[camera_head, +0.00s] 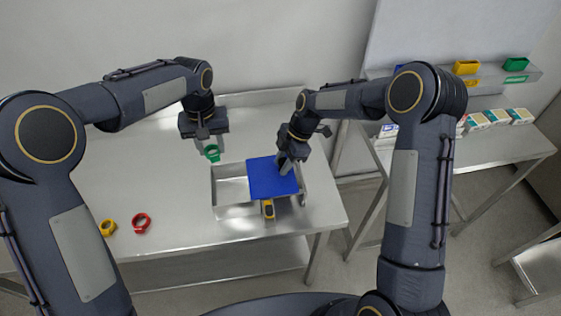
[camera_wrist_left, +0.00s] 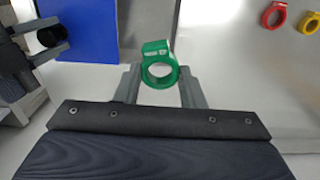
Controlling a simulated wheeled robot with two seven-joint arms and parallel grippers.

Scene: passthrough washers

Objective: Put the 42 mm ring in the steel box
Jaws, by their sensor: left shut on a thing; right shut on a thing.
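A green ring (camera_head: 212,153) is held between the fingertips of my left gripper (camera_head: 208,145), above the table behind the steel box. It also shows in the left wrist view (camera_wrist_left: 158,76), between the shut fingers. The steel box (camera_head: 213,198) stands near the table's right end; its left part is open. A blue panel (camera_head: 264,180) covers its right part. My right gripper (camera_head: 288,163) is shut on the blue panel at its upper right. A yellow ring (camera_head: 107,228) and a red ring (camera_head: 141,223) lie at the table's front left. No ring size is readable.
A small yellow and dark object (camera_head: 268,209) is at the box's front. A side bench (camera_head: 500,146) at the right carries several small boxes and yellow and green holders. The table's left middle is clear.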

